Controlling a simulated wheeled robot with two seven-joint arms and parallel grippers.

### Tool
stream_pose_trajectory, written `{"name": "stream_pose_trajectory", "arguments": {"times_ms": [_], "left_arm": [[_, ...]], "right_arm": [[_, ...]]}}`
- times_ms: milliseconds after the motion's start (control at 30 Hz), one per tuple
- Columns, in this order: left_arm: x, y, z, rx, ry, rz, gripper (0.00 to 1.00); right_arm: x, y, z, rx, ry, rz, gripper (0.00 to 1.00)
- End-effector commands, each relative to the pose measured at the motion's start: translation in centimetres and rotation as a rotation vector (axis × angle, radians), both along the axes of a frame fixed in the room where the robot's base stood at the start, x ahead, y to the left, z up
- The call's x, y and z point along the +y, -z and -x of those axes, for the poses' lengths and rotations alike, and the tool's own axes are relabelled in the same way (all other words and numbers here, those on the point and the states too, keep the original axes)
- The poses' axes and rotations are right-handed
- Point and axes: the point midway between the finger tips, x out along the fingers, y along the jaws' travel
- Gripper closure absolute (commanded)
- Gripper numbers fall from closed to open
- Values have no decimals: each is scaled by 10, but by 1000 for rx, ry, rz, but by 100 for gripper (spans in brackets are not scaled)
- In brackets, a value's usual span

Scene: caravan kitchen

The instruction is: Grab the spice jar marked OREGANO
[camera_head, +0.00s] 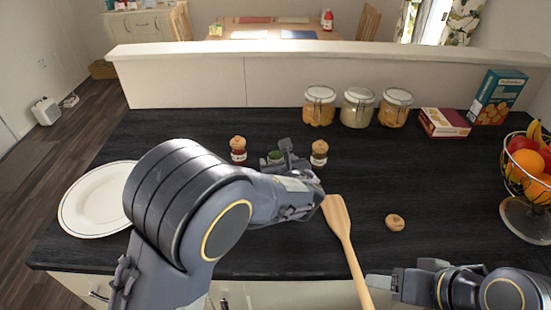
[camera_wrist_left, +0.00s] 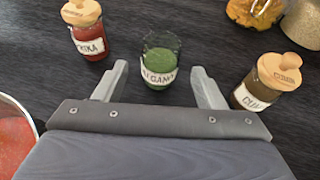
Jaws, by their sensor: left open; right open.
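The OREGANO jar is an open glass jar of green herb with a white label, partly readable in the left wrist view (camera_wrist_left: 161,60). It stands on the counter without a lid and shows partly behind my gripper in the head view (camera_head: 275,157). My left gripper (camera_wrist_left: 160,75) is open, one finger on each side of the jar, with gaps visible between fingers and glass. It also shows in the head view (camera_head: 289,166). My right gripper (camera_head: 398,275) is open and empty at the counter's front edge. A loose wooden lid (camera_head: 395,222) lies on the counter.
A red paprika jar (camera_wrist_left: 92,38) stands left of the oregano, and a cumin jar (camera_wrist_left: 258,92) right, both lidded. A wooden spatula (camera_head: 341,222) lies nearby. A white plate (camera_head: 80,210) is at left, a fruit basket (camera_head: 515,180) at right. Larger jars (camera_head: 357,108) stand behind.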

Motion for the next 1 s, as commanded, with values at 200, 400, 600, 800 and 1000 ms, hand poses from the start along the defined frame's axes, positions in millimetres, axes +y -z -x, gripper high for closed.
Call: {"name": "stream_pose_trajectory", "arguments": {"times_ms": [200,400,600,800,1000], "left_arm": [[5,8,-20,1,-1,-1,36],[12,20,-49,2,-1,-2,36],[14,25,-59,0,1,-1,36],[14,25,-59,0,1,-1,40],[14,24,-58,0,1,-1,66]], "right_arm": [[0,-3,0,0,0,0,40],[0,-7,0,0,0,0,40],[0,-8,0,0,0,0,40],[0,-8,0,0,0,0,40],[0,-8,0,0,0,0,40]]}}
